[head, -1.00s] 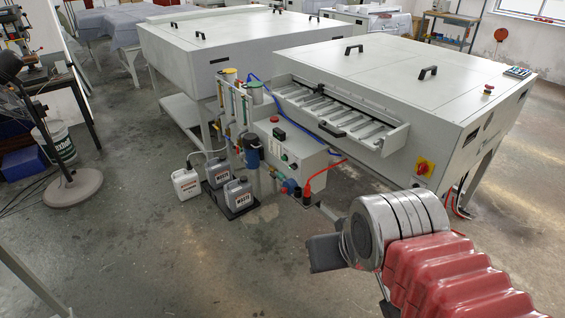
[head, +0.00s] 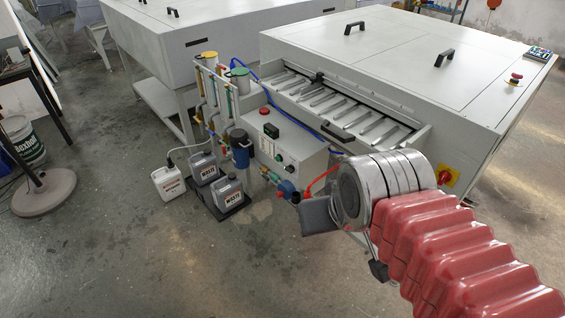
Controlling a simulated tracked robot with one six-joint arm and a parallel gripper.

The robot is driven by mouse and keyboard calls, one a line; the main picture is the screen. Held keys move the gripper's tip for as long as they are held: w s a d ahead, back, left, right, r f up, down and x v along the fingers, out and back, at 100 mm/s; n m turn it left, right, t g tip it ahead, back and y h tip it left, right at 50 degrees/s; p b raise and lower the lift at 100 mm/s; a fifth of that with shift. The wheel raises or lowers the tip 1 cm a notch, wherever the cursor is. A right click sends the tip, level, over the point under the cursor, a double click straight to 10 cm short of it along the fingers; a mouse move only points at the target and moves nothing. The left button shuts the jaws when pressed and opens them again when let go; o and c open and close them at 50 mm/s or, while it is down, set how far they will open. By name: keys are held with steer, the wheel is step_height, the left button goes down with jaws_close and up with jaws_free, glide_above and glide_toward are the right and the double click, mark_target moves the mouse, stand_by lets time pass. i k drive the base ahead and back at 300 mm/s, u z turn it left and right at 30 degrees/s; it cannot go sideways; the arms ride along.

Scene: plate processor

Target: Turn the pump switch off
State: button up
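A grey control box (head: 285,152) stands beside the large machine, in front of its roller tray. On it I see a red button (head: 264,111), a dark display (head: 271,130), a small green button (head: 279,157) and a dark knob (head: 291,169). I cannot tell which of these is the pump switch or how it is set. My gripper (head: 319,215) shows as a dark grey block at the end of my red-sleeved arm, apart from the box and to its lower right in the picture. Its fingers cannot be made out.
Pipes and a blue filter (head: 239,148) stand left of the box. Waste cans (head: 228,192) and a white can (head: 168,182) are on the floor there. A red hose (head: 322,182) runs near my gripper. A red-yellow switch (head: 445,175) is on the large machine (head: 480,120). The front floor is clear.

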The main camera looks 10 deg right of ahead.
mark_target(291, 168)
steer(key=i, duration=1.35)
steer(key=u, duration=2.3)
